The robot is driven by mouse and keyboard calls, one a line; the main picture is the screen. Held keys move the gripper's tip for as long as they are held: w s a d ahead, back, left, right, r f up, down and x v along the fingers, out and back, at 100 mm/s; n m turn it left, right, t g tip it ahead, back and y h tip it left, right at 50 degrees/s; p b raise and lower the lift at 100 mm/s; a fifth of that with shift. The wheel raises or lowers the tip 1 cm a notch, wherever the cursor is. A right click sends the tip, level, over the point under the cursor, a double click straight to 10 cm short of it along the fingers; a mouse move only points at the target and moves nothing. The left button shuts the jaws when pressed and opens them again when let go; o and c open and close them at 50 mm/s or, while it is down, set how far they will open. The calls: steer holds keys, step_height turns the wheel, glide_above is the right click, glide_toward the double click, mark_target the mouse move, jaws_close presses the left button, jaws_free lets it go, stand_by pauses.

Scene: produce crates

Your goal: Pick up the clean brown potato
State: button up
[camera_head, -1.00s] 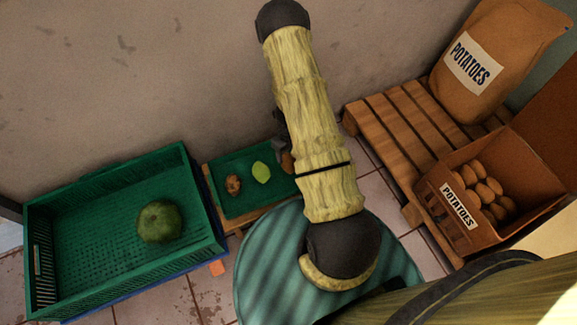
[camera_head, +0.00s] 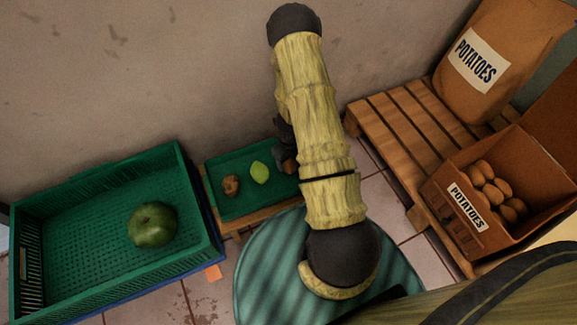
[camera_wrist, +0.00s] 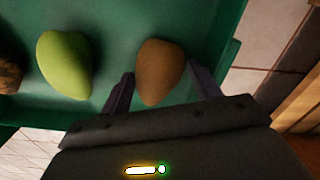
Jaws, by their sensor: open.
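The clean brown potato (camera_wrist: 160,70) lies on the green tray (camera_wrist: 120,20) near its right edge in the wrist view. My gripper (camera_wrist: 160,72) is open, with one finger on each side of the potato's near end. I cannot tell whether the fingers touch it. In the head view the potato (camera_head: 291,166) is mostly hidden by my arm, with my gripper (camera_head: 287,150) just above it.
A yellow-green fruit (camera_head: 260,172) and a rough, spotted brown potato (camera_head: 231,185) lie left on the tray. A green crate (camera_head: 180,160) with a round green fruit stands further left. A potato box (camera_head: 460,205) and a pallet (camera_head: 390,130) stand right.

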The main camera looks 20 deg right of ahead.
steer(key=shift+f, duration=0.65)
steer(key=shift+r, duration=0.1)
steer(key=shift+r, duration=0.1)
steer(key=c, duration=0.8)
step_height(320, 180, up, 10)
steer(key=p, duration=0.8)
steer(key=shift+c, duration=0.7)
